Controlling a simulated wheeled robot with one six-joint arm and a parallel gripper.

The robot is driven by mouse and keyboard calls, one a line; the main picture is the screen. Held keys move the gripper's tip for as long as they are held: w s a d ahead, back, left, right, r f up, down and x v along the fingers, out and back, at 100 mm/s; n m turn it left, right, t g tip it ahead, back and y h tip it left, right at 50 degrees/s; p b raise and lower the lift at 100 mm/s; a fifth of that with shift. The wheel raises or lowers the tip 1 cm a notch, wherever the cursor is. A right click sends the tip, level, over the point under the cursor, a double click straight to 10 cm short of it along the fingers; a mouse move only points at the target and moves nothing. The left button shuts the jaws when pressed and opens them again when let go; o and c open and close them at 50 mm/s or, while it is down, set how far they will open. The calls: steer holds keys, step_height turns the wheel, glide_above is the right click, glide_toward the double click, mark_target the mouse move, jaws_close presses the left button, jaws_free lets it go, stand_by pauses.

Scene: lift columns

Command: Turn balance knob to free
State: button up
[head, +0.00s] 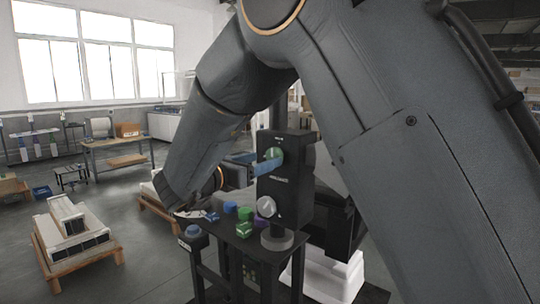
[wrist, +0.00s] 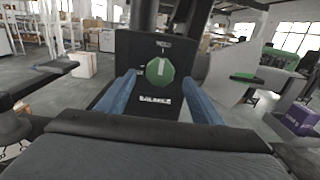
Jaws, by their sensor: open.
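The balance knob (wrist: 160,72) is a round green dial on a black box (wrist: 130,42), with the word BALANCE below it. Its pale pointer mark stands about upright, toward small lettering above that I cannot read surely. In the head view the knob (head: 274,154) is on the upper part of the box (head: 299,180). My gripper (wrist: 159,82) is open, its two blue fingers on either side of the knob, with visible gaps. In the head view my gripper (head: 262,165) reaches the box from the left and partly covers the knob's lower edge.
A second, pale knob (head: 266,206) sits lower on the same box. A pallet with long pale boxes (head: 75,228) lies on the floor at left.

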mark_target(272, 157)
steer(key=shift+p+x, duration=0.7)
steer(key=shift+x, duration=1.5)
steer(key=shift+c, duration=0.3)
steer(key=c, duration=1)
